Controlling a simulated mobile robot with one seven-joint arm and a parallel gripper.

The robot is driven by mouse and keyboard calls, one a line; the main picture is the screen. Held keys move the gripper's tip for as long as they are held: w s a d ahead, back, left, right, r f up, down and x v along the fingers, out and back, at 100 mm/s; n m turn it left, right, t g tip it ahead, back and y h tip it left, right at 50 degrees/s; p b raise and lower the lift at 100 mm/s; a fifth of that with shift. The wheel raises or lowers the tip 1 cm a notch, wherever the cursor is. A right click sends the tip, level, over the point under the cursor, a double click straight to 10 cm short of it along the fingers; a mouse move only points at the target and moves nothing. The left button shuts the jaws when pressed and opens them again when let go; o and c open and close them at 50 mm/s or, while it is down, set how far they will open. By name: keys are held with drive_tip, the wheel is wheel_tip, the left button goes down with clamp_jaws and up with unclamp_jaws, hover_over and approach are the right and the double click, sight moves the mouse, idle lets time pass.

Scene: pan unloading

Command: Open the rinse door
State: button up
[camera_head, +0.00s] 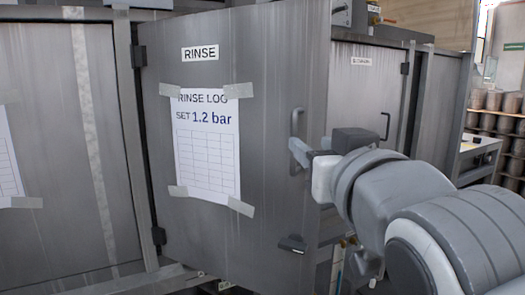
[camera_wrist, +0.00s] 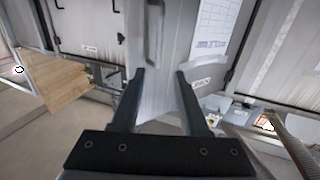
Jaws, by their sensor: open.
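The rinse door (camera_head: 265,70) is a tall grey metal panel with a RINSE label and a taped log sheet (camera_head: 207,145). Its hinges are on the left, and it appears swung outward, its free right edge standing out from the cabinet. A vertical bar handle (camera_head: 296,125) is near that edge, with a dark latch (camera_head: 292,244) lower down. My gripper (camera_head: 300,154) is at the handle's lower part in the head view. In the wrist view my gripper (camera_wrist: 160,73) is open and empty, with the handle (camera_wrist: 155,30) beyond its fingertips; contact is unclear.
Another grey door (camera_head: 365,90) with its own handle is to the right. A plain panel (camera_head: 50,120) with a taped sheet is at the left. Shelves of metal pots (camera_head: 500,110) stand far right. A wooden board (camera_wrist: 55,80) shows in the wrist view.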

drive_tip(key=shift+s+d+p, duration=0.15)
drive_tip(key=shift+s, duration=1.25)
drive_tip(key=shift+s+d+p, duration=0.1)
drive_tip(key=shift+s+p, duration=0.05)
drive_tip(key=shift+s, duration=1.25)
